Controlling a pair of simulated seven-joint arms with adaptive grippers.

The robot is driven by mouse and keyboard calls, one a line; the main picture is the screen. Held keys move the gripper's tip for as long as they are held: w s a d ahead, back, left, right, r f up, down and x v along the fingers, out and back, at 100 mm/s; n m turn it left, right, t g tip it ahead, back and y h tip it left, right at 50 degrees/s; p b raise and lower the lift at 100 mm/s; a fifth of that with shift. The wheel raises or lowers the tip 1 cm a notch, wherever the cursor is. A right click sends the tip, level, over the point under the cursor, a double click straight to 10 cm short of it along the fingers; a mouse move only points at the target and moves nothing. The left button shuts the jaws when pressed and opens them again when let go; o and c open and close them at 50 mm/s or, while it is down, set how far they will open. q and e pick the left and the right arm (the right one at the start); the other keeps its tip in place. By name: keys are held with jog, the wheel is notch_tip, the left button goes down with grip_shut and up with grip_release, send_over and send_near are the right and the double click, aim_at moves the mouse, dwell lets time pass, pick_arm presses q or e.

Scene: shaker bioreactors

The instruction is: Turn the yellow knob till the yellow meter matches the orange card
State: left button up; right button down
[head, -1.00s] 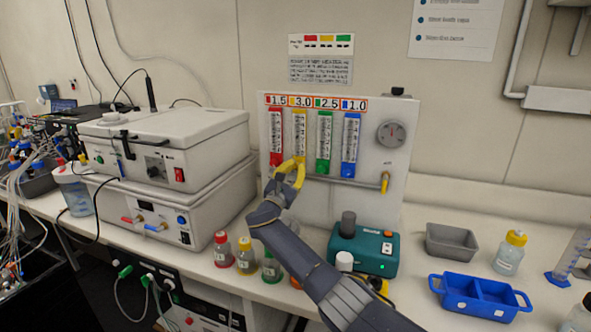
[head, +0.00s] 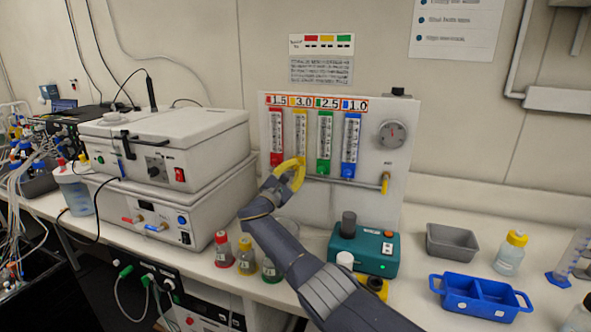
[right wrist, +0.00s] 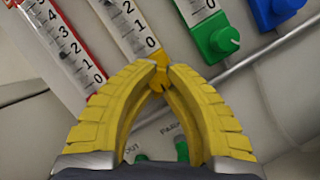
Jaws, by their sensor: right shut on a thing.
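The yellow meter (head: 300,132) is the second upright tube from the left on the white panel, and its scale also shows in the right wrist view (right wrist: 135,28). The orange-bordered card (head: 315,102) above the tubes reads 3.0 over the yellow meter. The meter's float level is too small to read. My right gripper (head: 291,170) has yellow fingers closed around the yellow knob (right wrist: 159,80) at the meter's foot. The knob is hidden behind the fingers in the head view and shows between the fingertips in the right wrist view. My left gripper is not in view.
Red (head: 276,138), green (head: 324,140) and blue (head: 350,142) meters flank the yellow one, with knobs close by. A teal device (head: 364,252) and small capped bottles (head: 246,258) stand below on the bench. A blue tray (head: 481,296) is at the right.

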jog(key=shift+r, duration=0.2)
jog(key=c, duration=1.2)
grip_release()
jog(key=shift+f, duration=0.1)
jog(key=shift+v, duration=0.8)
jog(key=v, duration=1)
jog(key=shift+s, duration=0.15)
jog(key=shift+a, duration=0.15)
